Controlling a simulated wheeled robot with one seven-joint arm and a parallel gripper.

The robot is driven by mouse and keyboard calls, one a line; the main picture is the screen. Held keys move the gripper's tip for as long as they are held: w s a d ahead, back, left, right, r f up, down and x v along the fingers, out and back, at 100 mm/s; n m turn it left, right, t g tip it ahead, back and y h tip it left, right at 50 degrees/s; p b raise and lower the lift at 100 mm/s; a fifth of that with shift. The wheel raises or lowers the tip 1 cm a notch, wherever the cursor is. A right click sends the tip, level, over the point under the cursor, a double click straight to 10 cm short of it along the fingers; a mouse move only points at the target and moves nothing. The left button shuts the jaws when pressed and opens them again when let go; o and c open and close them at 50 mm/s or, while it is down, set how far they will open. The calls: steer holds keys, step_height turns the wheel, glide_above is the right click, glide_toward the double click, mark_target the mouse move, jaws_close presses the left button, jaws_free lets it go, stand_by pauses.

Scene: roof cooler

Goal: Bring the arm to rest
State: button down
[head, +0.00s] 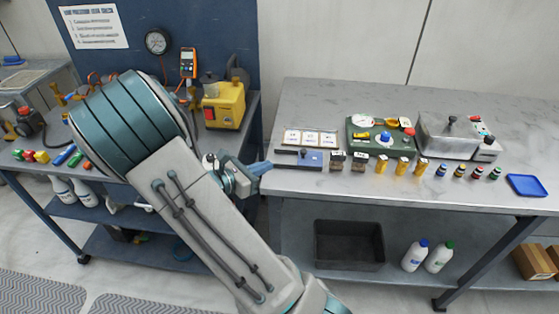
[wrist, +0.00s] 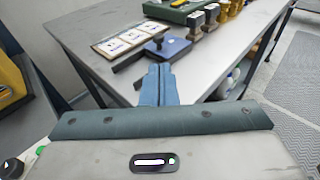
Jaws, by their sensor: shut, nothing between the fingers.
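My gripper (head: 262,168) is at the left end of the metal workbench (head: 466,189) in the head view, at the bench's near left corner. Its blue fingers are together and empty; they also show in the wrist view (wrist: 158,84), pointing over the bench corner. A blue block-like tool with a dark handle (head: 312,158) lies just beyond the fingertips, and it shows in the wrist view (wrist: 168,48). I cannot tell whether the fingertips touch the bench. My arm spans the middle of the head view and hides part of the left bench.
A card strip (head: 307,138), a green case (head: 381,133), a metal box (head: 448,134), several small fittings and a blue tray (head: 526,185) stand on the workbench. A yellow pump (head: 223,105) stands on the blue left bench. A dark bin (head: 348,245) is on the lower shelf.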

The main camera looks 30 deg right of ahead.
steer(key=shift+v, duration=1.3)
steer(key=s+a+r+m+g+y, duration=0.1)
steer(key=s+a+m+g+y, duration=0.2)
steer(key=s+m+y, duration=0.6)
steer(key=s+a+r+m+t+y, duration=0.4)
steer(key=s+a+r+m+y, duration=0.2)
steer(key=a+m, duration=0.4)
steer(key=shift+r+t+y, duration=0.3)
steer(key=shift+r+y, duration=0.1)
steer(key=shift+r, duration=0.2)
steer(key=shift+s, duration=0.1)
